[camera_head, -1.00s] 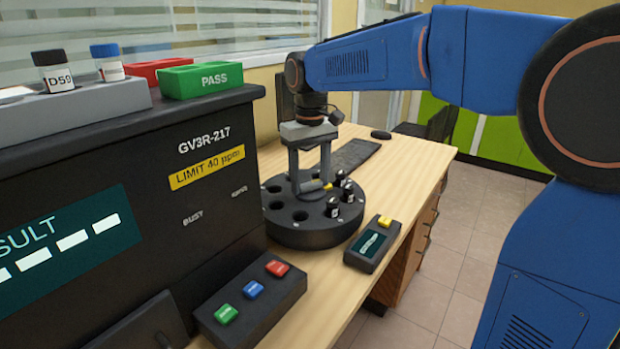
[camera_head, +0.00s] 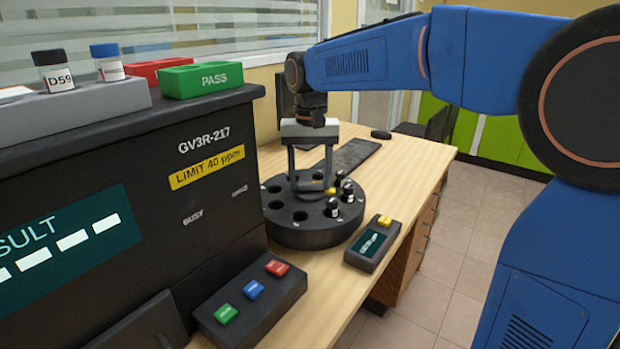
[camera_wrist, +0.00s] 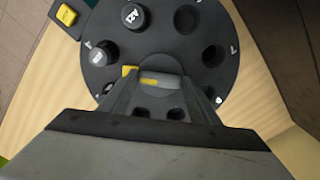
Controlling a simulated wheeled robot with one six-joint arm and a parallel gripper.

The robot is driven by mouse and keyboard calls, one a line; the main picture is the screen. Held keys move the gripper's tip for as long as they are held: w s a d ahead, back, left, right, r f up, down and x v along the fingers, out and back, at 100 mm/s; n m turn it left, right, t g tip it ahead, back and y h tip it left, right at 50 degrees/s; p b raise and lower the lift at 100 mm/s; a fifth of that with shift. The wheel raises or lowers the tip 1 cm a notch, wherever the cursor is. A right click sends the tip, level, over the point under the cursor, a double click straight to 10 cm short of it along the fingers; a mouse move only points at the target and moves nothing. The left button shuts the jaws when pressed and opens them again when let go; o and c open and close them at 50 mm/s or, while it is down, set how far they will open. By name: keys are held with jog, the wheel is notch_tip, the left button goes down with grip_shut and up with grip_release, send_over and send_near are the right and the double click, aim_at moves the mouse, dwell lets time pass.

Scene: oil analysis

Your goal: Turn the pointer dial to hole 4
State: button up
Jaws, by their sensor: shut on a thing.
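The pointer dial is a grey knob (camera_wrist: 155,70) with a yellow pointer mark (camera_wrist: 148,80), at the middle of a round black carousel (camera_head: 312,236). My gripper (camera_head: 308,182) reaches down from above and is shut on the knob. In the wrist view the fingers (camera_wrist: 160,92) stand on either side of it, and the yellow mark points to the left. The carousel has several round holes; some hold dark-capped vials (camera_head: 347,190) on its right side, others are empty. The hole numbers are too small to read surely, so I cannot tell which is hole 4.
A small device with a yellow button (camera_head: 372,245) stands right of the carousel. A box with green, blue and red buttons (camera_head: 252,292) is in front. The black analyser (camera_head: 130,200) stands close on the left. A dark keyboard (camera_head: 350,156) lies behind.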

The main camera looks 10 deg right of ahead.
aim_at(310, 182)
jog(key=shift+m, duration=1.5)
jog(key=o, duration=1)
jog(key=shift+o, duration=0.2)
notch_tip(310, 182, up, 17)
jog(key=shift+r, duration=0.2)
